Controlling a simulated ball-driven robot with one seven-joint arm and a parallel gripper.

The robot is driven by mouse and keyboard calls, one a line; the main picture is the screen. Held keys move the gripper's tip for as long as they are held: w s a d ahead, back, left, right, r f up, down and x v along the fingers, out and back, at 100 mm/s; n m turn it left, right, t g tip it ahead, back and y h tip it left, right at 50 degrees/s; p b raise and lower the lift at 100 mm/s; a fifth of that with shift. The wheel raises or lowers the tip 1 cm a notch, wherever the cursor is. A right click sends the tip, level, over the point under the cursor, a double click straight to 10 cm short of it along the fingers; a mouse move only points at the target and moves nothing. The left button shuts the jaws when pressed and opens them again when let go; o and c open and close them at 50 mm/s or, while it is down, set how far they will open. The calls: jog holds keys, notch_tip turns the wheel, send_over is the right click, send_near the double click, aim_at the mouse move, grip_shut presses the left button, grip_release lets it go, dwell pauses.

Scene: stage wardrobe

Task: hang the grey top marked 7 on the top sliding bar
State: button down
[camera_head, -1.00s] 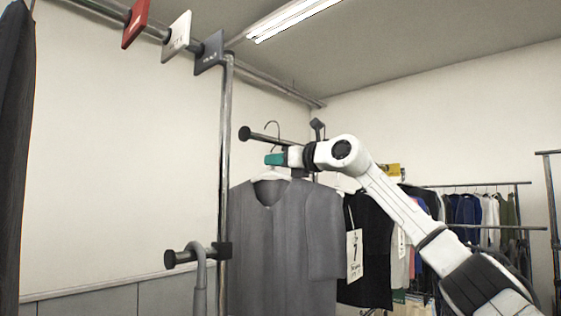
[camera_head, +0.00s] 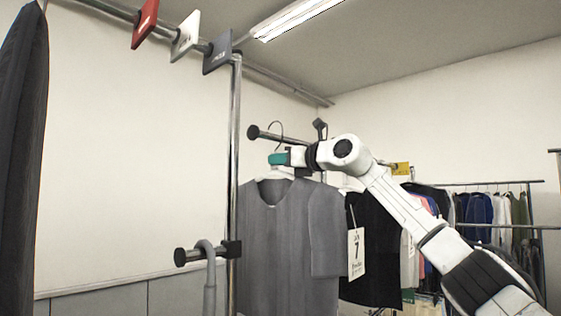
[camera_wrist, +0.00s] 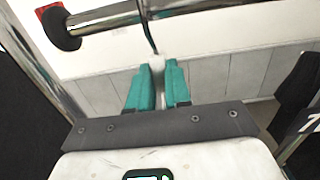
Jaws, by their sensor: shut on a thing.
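The grey top (camera_head: 290,240) hangs upright from a white hanger (camera_head: 279,174) in the head view. A white tag marked 7 (camera_head: 356,254) hangs beside its right sleeve. My gripper (camera_head: 278,159) is shut on the hanger's neck; its teal fingers also pinch the white neck in the wrist view (camera_wrist: 158,85). The thin dark hook (camera_head: 276,128) rises above the fingers. The top sliding bar (camera_head: 280,137), with a black end knob, is just above my gripper. The hook crosses the bar in both views; I cannot tell whether it rests on it.
An upright post (camera_head: 235,180) stands left of the top. Red, white and dark plates (camera_head: 217,52) hang on a high rail. A black garment (camera_head: 372,250) hangs close right; a dark garment (camera_head: 24,150) hangs far left.

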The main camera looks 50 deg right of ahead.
jog(key=shift+f+b, duration=1.1)
jog(key=shift+f, duration=0.4)
jog(key=c, duration=1)
grip_release()
jog(key=s+b, duration=0.1)
jog(key=s, duration=0.2)
jog(key=s+a+b, duration=0.1)
jog(key=s+b, duration=0.1)
jog(key=s, duration=0.2)
jog(key=s+b, duration=0.1)
jog(key=s, duration=0.2)
jog(key=shift+s+a+f+b, duration=0.15)
jog(key=shift+s+f+b, duration=0.1)
jog(key=shift+s+b, duration=0.15)
